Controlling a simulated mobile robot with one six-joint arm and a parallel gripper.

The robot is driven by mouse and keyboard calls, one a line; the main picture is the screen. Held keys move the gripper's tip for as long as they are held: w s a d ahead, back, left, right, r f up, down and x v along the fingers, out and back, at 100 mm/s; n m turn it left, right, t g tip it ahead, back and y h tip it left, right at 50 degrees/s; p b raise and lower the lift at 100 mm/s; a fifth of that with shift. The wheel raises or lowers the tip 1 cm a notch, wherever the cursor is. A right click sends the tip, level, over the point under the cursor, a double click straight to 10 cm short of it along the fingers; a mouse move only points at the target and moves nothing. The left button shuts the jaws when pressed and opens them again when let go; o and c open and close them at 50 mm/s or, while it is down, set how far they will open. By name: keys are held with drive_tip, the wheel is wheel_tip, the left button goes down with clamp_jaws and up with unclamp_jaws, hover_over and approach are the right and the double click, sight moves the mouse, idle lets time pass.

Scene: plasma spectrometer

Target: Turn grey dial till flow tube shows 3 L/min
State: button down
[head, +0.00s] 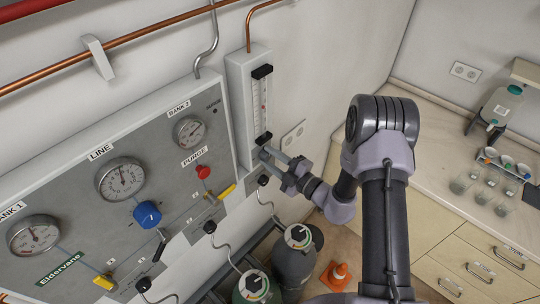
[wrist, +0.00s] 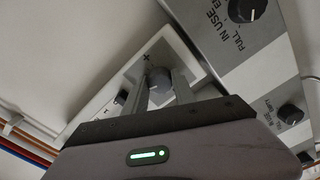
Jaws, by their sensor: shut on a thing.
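The flow tube (head: 261,108) is a clear upright tube with a scale and black end caps on a white wall panel, in the head view. Its float and reading are too small to tell. The grey dial (wrist: 158,81) sits at the panel's lower end in the wrist view, with a plus mark above it and a minus mark to its lower left. My gripper (head: 266,154) reaches the panel just below the tube. In the wrist view its two fingers stand on either side of the dial, shut on it. In the head view the fingers mostly hide the dial.
A grey gas panel (head: 75,235) with gauges, a blue knob (head: 147,214) and a red knob (head: 203,172) lies left of my gripper. Gas cylinders (head: 296,262) and an orange cone (head: 340,270) stand below. A counter (head: 440,165) with glassware is at the right.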

idle(0.5)
drive_tip(key=c, duration=1)
unclamp_jaws()
drive_tip(key=shift+s+d, duration=0.1)
drive_tip(key=b+v, duration=0.3)
drive_tip(key=v, duration=1.4)
drive_tip(key=shift+d+r, duration=0.1)
